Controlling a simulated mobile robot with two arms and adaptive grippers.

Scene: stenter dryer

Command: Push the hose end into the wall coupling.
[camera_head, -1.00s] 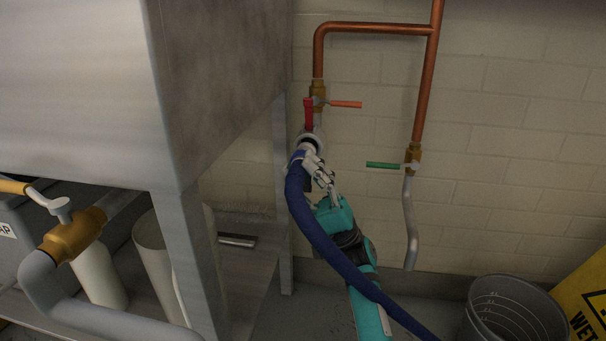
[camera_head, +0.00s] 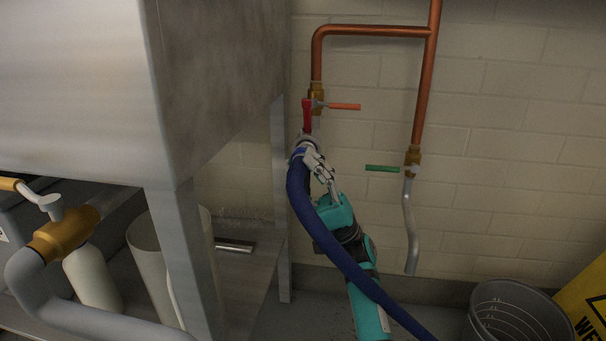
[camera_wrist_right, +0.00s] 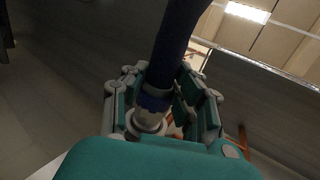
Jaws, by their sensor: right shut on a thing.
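The blue hose (camera_head: 325,245) rises from the lower right and bends up to its end at the wall coupling (camera_head: 307,141). My right gripper (camera_head: 308,161) is shut on the hose near its end, just below the coupling. In the right wrist view, the gripper's fingers (camera_wrist_right: 165,105) close around the hose (camera_wrist_right: 172,55), and a pale ring shows at the hose end. The hose end is at the coupling's mouth; the hose and fingers hide how far in it sits. The coupling hangs under a valve with a red lever (camera_head: 307,115). My left gripper is not in view.
A copper pipe (camera_head: 375,30) runs along the tiled wall. A valve with a green handle (camera_head: 383,168) and a grey spout (camera_head: 411,235) is to the right. A metal cabinet on legs (camera_head: 190,250) stands close on the left. A grey bucket (camera_head: 512,310) is at the lower right.

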